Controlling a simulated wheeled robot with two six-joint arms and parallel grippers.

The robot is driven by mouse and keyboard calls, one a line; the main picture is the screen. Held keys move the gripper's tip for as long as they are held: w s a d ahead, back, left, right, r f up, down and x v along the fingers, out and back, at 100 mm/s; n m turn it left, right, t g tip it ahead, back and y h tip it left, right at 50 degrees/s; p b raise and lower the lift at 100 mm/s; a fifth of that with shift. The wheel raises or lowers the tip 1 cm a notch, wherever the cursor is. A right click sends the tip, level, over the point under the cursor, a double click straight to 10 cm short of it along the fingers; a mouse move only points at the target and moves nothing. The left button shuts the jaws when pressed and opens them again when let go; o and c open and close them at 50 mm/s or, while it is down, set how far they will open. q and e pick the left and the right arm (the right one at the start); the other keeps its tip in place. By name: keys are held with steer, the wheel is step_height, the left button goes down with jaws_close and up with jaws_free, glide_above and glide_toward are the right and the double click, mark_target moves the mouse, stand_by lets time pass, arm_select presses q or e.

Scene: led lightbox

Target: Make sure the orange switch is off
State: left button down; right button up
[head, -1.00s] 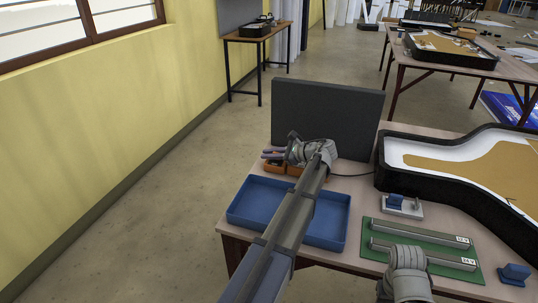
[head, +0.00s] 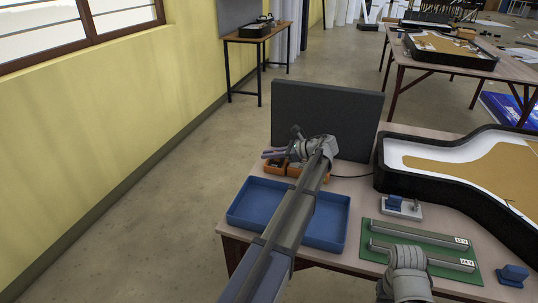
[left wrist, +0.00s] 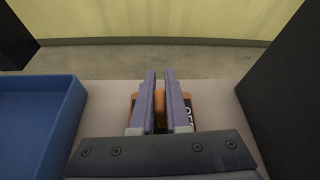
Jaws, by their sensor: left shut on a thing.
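The orange switch (head: 308,172) sits on the table in front of the dark upright panel, partly hidden by my left arm and gripper. In the left wrist view the left gripper (left wrist: 160,74) is closed on an orange part standing between the fingers. The switch's exact position is hard to tell. No right gripper fingers show.
A dark panel (head: 335,110) stands just behind the switch. An empty blue tray (head: 330,246) lies in front of it. A green board (head: 375,256) with two bars, a small blue-topped device (head: 413,213) and a black-rimmed box (head: 480,200) fill the right side.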

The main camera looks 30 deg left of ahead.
arm_select(q)
steer(key=shift+w+f+m+g, duration=0.1)
steer(key=shift+w+m+g, duration=0.3)
steer(key=shift+m+g, duration=0.5)
steer(key=shift+w+a+m+g+h+b, duration=0.15)
steer(key=shift+m+g+h+b, duration=0.2)
steer(key=shift+m, duration=0.55)
steer(key=c, duration=0.9)
jaws_free()
steer(key=p+v, duration=0.2)
steer(key=v, duration=0.5)
steer(key=shift+w+p, duration=0.15)
steer(key=shift+p, duration=0.2)
steer(key=shift+w+d, duration=0.1)
steer(key=shift+d, duration=0.35)
